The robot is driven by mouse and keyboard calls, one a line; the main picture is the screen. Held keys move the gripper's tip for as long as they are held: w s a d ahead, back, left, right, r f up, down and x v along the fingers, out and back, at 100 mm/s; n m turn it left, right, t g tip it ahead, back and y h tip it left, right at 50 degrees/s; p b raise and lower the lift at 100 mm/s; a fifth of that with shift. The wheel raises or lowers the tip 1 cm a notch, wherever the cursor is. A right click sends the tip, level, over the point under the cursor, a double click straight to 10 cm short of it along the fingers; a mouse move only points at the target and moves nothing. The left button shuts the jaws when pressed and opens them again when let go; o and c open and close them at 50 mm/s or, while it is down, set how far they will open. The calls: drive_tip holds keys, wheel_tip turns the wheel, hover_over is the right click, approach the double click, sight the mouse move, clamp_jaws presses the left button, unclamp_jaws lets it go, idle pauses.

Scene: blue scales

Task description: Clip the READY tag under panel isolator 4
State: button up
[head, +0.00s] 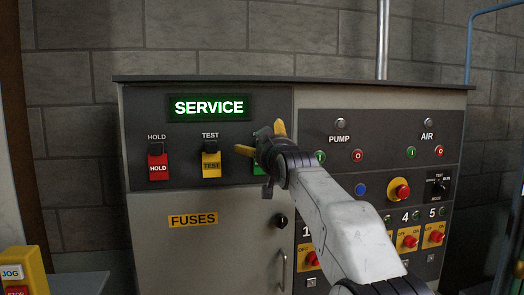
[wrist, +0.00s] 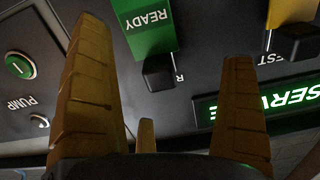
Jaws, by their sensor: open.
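The green READY tag (wrist: 146,28) hangs from a black clip (wrist: 158,72) on the panel in the wrist view, upside down there. It lies beyond and between my fingers, with no contact visible. Isolator 4 (head: 408,240) is a red knob on a yellow plate at the lower right of the panel. A small dark fitting (head: 404,258) sits under it.
The red HOLD tag (head: 158,167) and yellow TEST tag (head: 211,165) hang to the left. A lit SERVICE sign (head: 209,107) is above them. Isolator 5 (head: 435,236) is right beside isolator 4. A red-capped yellow button (head: 398,190) protrudes above. My arm hides several lower isolators.

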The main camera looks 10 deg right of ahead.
drive_tip(key=shift+w+p, duration=0.5)
drive_tip(key=shift+w, duration=0.4)
idle(0.6)
drive_tip(key=shift+s+r, duration=0.1)
clamp_jaws()
idle(0.8)
drive_tip(key=shift+s+b, duration=0.15)
drive_tip(key=shift+b, duration=0.15)
drive_tip(key=shift+s+a, duration=0.1)
drive_tip(key=shift+s, duration=0.25)
drive_tip(key=shift+s+b, duration=1.95)
drive_tip(key=shift+s, duration=0.4)
drive_tip(key=shift+s, duration=0.1)
